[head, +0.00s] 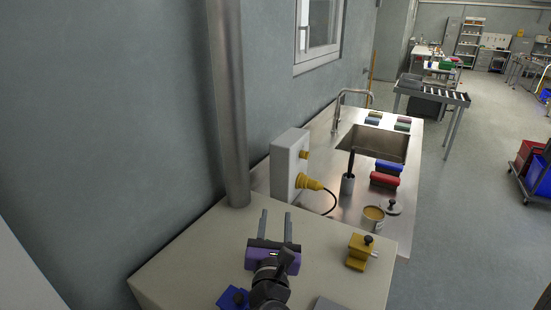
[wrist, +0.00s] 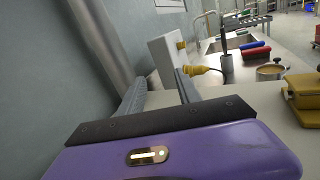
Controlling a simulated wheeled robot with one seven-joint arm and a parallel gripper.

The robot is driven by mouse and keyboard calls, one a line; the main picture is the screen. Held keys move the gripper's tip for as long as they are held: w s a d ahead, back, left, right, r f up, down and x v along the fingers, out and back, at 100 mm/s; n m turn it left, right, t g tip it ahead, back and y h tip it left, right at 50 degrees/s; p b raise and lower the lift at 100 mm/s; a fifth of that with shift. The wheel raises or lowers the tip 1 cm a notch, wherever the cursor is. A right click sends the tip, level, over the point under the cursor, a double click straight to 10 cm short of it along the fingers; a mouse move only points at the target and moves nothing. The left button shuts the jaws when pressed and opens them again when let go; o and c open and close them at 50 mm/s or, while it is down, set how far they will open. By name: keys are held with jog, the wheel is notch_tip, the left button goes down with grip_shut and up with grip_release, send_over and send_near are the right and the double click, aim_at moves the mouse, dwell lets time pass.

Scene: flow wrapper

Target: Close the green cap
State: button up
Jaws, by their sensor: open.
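I cannot make out a green cap for certain in either view. A white box (head: 290,163) stands on the steel counter by the wall, with a yellow knob-like part (head: 304,155) and a yellow plug (head: 311,183) with a black cable on its right side. The box (wrist: 164,55) and plug (wrist: 195,70) also show in the wrist view. My gripper (head: 276,220) is open and empty over the beige worktop, with its fingers pointing toward the box. In the wrist view its fingers (wrist: 160,88) are apart, short of the box.
A steel pipe (head: 228,100) rises left of the box. A yellow block with a black knob (head: 358,252) sits right of my gripper.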

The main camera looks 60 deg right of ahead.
notch_tip(320, 180, up, 16)
jog(key=p, duration=0.6)
jog(key=shift+f, duration=0.2)
jog(key=shift+a, duration=0.1)
